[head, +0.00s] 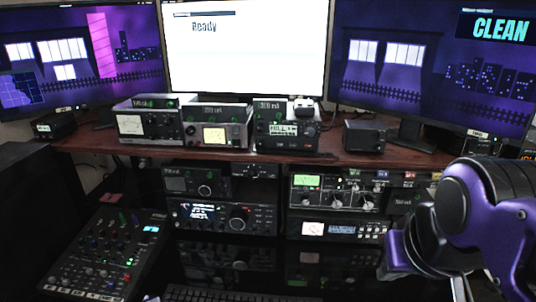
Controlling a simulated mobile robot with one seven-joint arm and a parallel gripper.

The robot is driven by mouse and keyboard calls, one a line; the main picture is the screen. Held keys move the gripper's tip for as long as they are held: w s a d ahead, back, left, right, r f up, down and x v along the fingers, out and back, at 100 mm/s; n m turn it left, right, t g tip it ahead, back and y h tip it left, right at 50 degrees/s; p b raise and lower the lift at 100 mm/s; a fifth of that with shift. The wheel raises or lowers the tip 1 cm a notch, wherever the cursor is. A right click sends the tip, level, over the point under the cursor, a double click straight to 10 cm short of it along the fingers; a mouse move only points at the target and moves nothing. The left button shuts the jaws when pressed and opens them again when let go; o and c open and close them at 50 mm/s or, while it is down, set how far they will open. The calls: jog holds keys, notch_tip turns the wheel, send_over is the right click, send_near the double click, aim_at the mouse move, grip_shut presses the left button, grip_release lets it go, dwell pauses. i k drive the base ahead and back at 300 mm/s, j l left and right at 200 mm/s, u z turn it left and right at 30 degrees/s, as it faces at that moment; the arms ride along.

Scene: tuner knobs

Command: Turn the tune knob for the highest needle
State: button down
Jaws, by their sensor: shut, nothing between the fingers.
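A tuner-like unit (335,190) with a lit green display (307,180) sits on the shelf under the desk, right of centre. Several pale round knobs show on its front, including one in the middle (340,202) and one further right (367,201). Their labels are too small to read, so I cannot tell which is the tune knob. A pale meter (313,229) is on the unit below; its needle is too small to make out. My purple and black arm enters at the lower right, apart from the knobs. My gripper's fingers do not show.
The wooden desk (245,157) carries several radio boxes and three monitors. A mixer (105,250) lies at the lower left. Another radio with a large dial (240,217) is left of centre. A dark glossy surface and a keyboard edge (215,294) are in front.

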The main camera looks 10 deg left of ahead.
aim_at(336, 200)
jog(key=k+j+z, duration=0.15)
jog(key=j, duration=0.25)
jog(key=k+j+z, duration=0.35)
jog(key=k+j, duration=0.15)
jog(key=j, duration=0.2)
